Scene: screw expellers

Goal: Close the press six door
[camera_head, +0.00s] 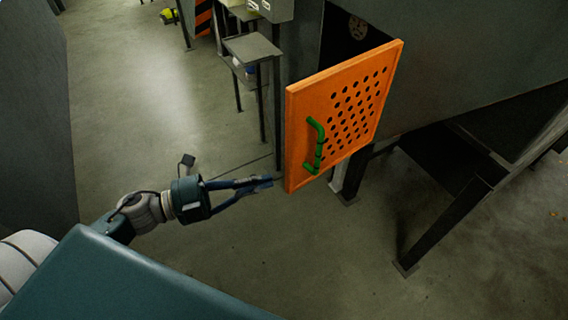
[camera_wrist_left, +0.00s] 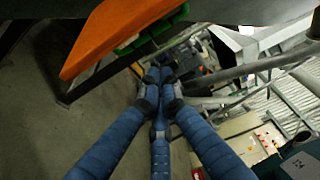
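The press door (camera_head: 345,112) is an orange panel with rows of round holes and a green bar handle (camera_head: 318,148) on its left side. It stands open, swung out from the dark press body (camera_head: 465,60). My left gripper (camera_head: 266,182) is just left of the door's lower left edge, with its fingertips drawn together and nothing seen between them. In the left wrist view the gripper (camera_wrist_left: 159,85) points past the orange door (camera_wrist_left: 115,35) and its green handle (camera_wrist_left: 150,32), which lie above the fingers, seemingly apart from them. My right gripper is out of view.
Dark support legs (camera_head: 440,225) stand under the press at right. A small grey table (camera_head: 252,47) stands behind the door at left. The concrete floor (camera_head: 160,100) left of the door is clear. A dark wall-like surface (camera_head: 35,110) borders the far left.

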